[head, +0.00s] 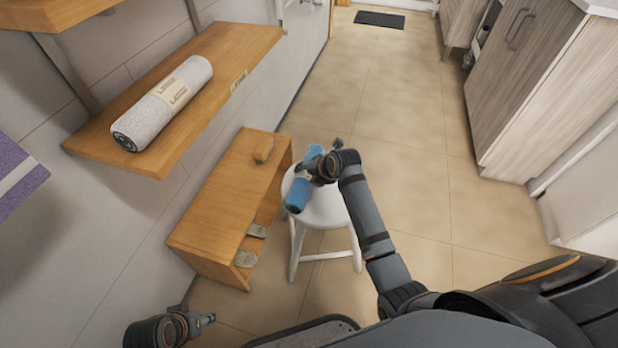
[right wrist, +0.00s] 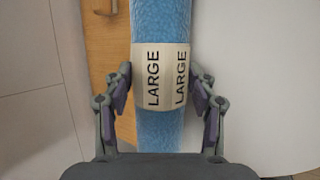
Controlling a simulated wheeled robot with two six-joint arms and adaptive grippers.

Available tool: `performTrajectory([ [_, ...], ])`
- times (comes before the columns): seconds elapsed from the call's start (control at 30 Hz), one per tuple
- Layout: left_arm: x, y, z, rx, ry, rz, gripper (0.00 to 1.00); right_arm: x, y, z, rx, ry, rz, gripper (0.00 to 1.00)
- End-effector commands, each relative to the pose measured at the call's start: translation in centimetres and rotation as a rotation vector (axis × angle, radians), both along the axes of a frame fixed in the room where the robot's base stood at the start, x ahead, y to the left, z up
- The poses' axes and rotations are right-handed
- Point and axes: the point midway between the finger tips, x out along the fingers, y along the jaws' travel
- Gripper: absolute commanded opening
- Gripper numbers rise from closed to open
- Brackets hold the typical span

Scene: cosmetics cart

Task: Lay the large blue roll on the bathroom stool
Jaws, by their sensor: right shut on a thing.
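The large blue roll (head: 299,193) is over the round white stool (head: 327,211) in the head view. In the right wrist view the blue roll (right wrist: 158,22) runs up and down the picture, with a cream band marked LARGE. My right gripper (right wrist: 163,85) has a finger on either side of the band and is shut on the roll. In the head view my right gripper (head: 322,168) hides part of the roll. I cannot tell if the roll touches the seat. My left gripper (head: 208,319) is low at the bottom left, away from the stool; its jaws are unclear.
A wooden bench (head: 225,195) with slippers and a brush stands left of the stool. A grey roll (head: 165,105) lies on the wooden wall shelf (head: 228,62). A purple item (head: 18,178) shows at the left edge. Cabinets (head: 530,75) stand at right; the floor between is clear.

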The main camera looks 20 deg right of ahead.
Motion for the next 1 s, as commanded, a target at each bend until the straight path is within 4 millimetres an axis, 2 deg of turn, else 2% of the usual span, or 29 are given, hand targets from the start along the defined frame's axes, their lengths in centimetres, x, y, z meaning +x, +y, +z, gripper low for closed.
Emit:
performTrajectory([
  [0.27, 0.1, 0.0, 0.0, -0.001, -0.006, 0.000, 0.40, 0.1, 0.0, 0.0, 0.000, -0.003, 0.000, 0.13],
  [0.3, 0.1, 0.0, 0.0, -0.001, -0.006, 0.000, 0.40, 0.0, 0.0, -0.1, 0.000, -0.001, 0.000, 0.63],
  [0.43, 0.1, 0.0, 0.0, -0.001, -0.006, 0.000, 0.40, 0.0, 0.0, -0.1, 0.000, -0.001, 0.000, 0.80],
  [0.77, 0.0, 0.0, 0.1, -0.001, -0.004, 0.000, 0.40, 0.0, -0.1, 0.1, 0.000, -0.001, 0.000, 0.80],
  [0.87, -0.1, 0.1, 0.7, 0.006, 0.015, -0.001, 0.40, -0.6, -0.3, 1.2, -0.001, -0.002, 0.000, 0.80],
  [1.0, -0.3, 0.7, 2.6, 0.031, 0.072, -0.002, 0.40, -2.4, -1.0, 4.0, -0.001, -0.003, 0.000, 0.80],
])
